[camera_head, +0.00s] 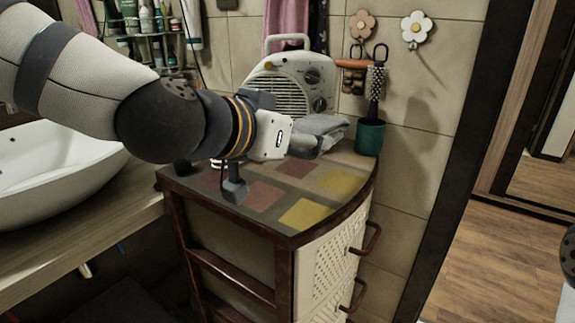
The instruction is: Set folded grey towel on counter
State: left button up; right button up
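The grey towel (322,128) lies folded at the back right of a low cabinet's tiled top, in front of a fan heater. My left gripper (272,140) reaches over this top from the left. Its front end overlaps the towel's left side in the picture, so I cannot tell whether they touch. The fingertips are not clearly seen, and the grip state is unclear. The wooden counter (75,245) with a white sink (60,165) is at the left, partly behind my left arm.
The cream fan heater (290,85) stands at the back of the cabinet top (310,213). A green cup (370,136) with a round brush (375,85) is at its right rear. The front of the top is clear. A shelf of bottles (150,30) is at the upper left.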

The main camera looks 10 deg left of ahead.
pick_arm(q)
jog(key=b, duration=0.2)
send_over(288, 187)
jog(key=s, duration=0.1)
jog(key=f, duration=0.6)
jog(key=shift+d+f, duration=0.15)
jog(key=shift+d, duration=0.05)
jog(key=shift+w+a+f, duration=0.15)
jog(key=shift+w+f, duration=0.25)
notch_tip(288, 187, down, 3)
jog(key=shift+w+a+f+b, duration=0.1)
jog(key=shift+f+b, duration=0.1)
jog(key=shift+b, duration=0.4)
jog(key=shift+r, duration=0.25)
jog(key=shift+f, duration=0.1)
jog(key=o, duration=1.1)
pick_arm(e)
jog(key=shift+g, duration=0.9)
jog(key=s+f, duration=0.4)
